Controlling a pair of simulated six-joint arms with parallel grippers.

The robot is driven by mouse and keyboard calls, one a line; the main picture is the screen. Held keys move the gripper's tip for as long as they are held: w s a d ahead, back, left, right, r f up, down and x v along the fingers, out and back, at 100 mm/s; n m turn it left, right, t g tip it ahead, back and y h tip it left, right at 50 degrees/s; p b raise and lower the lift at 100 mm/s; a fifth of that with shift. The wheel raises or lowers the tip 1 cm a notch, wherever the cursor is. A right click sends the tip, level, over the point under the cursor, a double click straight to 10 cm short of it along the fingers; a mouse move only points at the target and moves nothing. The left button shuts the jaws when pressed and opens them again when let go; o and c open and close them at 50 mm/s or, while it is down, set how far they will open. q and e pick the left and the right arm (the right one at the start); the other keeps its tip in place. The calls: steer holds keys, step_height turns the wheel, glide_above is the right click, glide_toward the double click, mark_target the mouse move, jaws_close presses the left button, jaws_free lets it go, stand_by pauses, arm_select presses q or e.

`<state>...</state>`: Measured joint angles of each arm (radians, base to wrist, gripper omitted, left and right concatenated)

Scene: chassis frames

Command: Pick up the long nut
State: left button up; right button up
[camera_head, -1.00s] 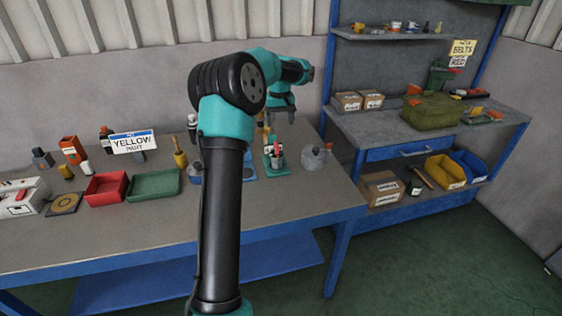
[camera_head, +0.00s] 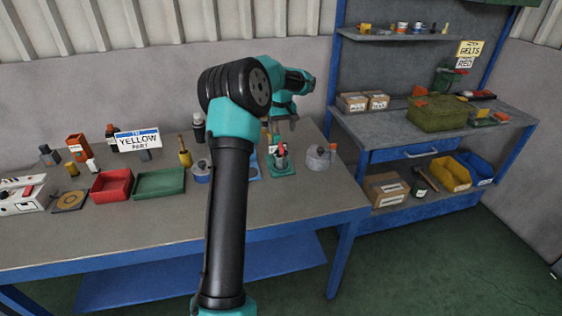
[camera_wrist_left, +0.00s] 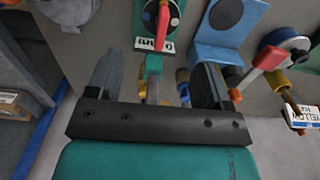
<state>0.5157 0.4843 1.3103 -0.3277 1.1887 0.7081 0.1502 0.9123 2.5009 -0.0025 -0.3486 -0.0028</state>
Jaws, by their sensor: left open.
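My left gripper (camera_head: 282,121) is over the back of the workbench, above a small green stand with a red part (camera_head: 280,157). In the left wrist view the left gripper (camera_wrist_left: 157,72) is open, with its two dark fingers apart. Nothing is clearly held. I cannot tell which small piece is the long nut. My arm hides part of the bench in the head view. My right gripper is not in view.
A round grey metal container (camera_head: 318,158) is to the right. A blue bracket (camera_wrist_left: 222,32) is beside the fingers. The front of the bench is clear.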

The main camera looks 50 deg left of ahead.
mark_target(281, 151)
arm_select(q)
step_height(281, 151, down, 6)
steer(key=shift+f, duration=0.15)
stand_by(0.3)
steer(key=shift+a+f, duration=0.1)
steer(key=shift+f, duration=2.45)
steer(key=c, duration=1.3)
steer(key=shift+o, duration=0.2)
steer(key=shift+r, duration=0.1)
